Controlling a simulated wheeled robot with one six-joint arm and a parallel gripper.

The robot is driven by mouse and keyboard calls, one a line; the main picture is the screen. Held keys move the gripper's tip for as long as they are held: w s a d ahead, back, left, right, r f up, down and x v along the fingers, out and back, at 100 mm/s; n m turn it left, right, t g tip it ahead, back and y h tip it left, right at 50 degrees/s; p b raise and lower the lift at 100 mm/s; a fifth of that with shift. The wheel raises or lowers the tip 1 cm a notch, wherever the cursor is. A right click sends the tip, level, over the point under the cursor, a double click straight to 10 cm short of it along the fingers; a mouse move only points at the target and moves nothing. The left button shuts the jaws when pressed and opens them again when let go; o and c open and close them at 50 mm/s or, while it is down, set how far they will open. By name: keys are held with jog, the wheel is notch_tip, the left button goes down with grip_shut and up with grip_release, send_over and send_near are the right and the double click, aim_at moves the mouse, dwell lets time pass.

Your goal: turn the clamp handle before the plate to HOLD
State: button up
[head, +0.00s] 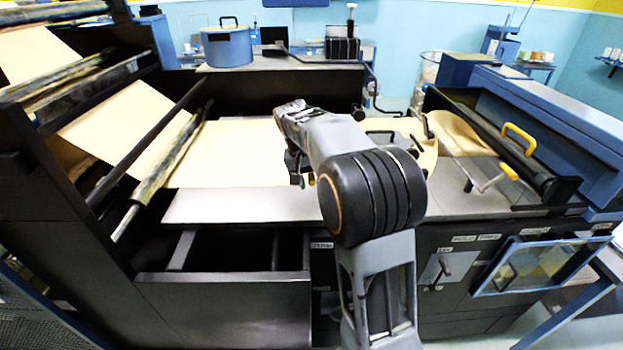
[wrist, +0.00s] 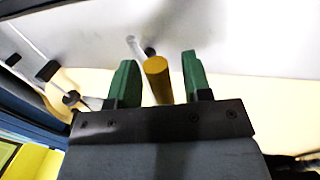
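My gripper (wrist: 157,82) is open in the wrist view, its two green fingers apart. A yellow cylindrical grip (wrist: 156,72) shows between them, with a gap on both sides; a pale rod (wrist: 135,47) lies beyond it. This looks like the clamp handle, but I cannot tell whether a finger touches it. In the head view my arm hides most of the gripper and handle; a small yellow spot (head: 311,179) shows below the wrist. The grey metal plate (head: 235,207) lies in front of the paper. I cannot read a HOLD mark.
Cream paper (head: 233,150) runs across the machine bed. An open dark recess (head: 225,251) lies below the plate. At right are a crank with a yellow grip (head: 508,171), a yellow loop handle (head: 518,138), a small lever (head: 441,268) and a blue-framed open door (head: 540,264).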

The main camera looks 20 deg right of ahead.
jog(key=shift+d, duration=0.1)
jog(key=c, duration=0.4)
grip_shut()
jog(key=shift+d+r+y, duration=0.1)
jog(key=shift+r+y, duration=0.15)
jog(key=shift+y, duration=0.25)
jog(key=s+d+t+y, duration=0.3)
jog(key=d+t+y, duration=0.2)
jog(key=d+y, duration=0.3)
jog(key=y, duration=0.2)
jog(key=shift+s+d+r+y+b, duration=0.3)
jog(key=shift+s+d+r+y, duration=0.05)
jog(key=shift+s+d+y, duration=0.05)
jog(key=shift+d+f, duration=0.15)
dwell(0.4)
jog(key=shift+o, duration=2.3)
grip_release()
